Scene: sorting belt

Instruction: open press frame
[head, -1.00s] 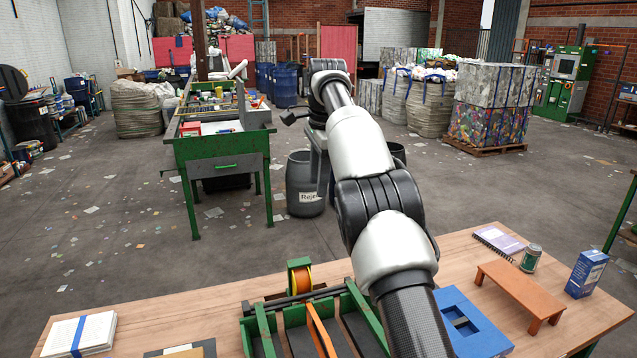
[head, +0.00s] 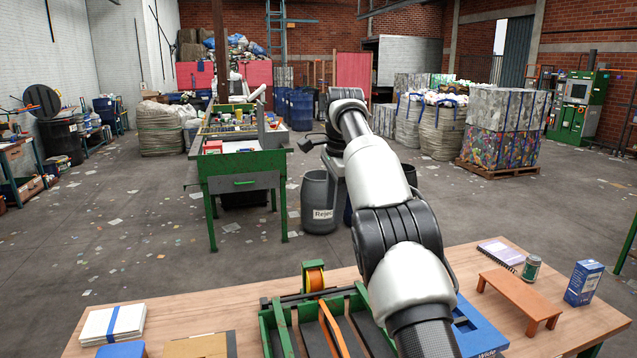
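A green frame (head: 272,338) with dark slots, an orange strap (head: 333,330) and an orange reel (head: 315,280) sits on the wooden table at the bottom centre. It appears to be the press frame, but I cannot be sure. My arm covers its right side. My arm reaches up and away from the table, with its far end well beyond the frame. A dark part (head: 312,143) sticks out left at that far end, perhaps my gripper. Its fingers cannot be made out, so whether it is open or holds anything is hidden.
The wooden table (head: 240,305) also bears papers with a blue band (head: 113,323), a cardboard piece (head: 200,346), a blue tray (head: 478,335), an orange stand (head: 520,296), a can (head: 531,268) and a blue box (head: 584,283). Beyond stand a green sorting belt (head: 245,183) and a reject barrel (head: 319,200).

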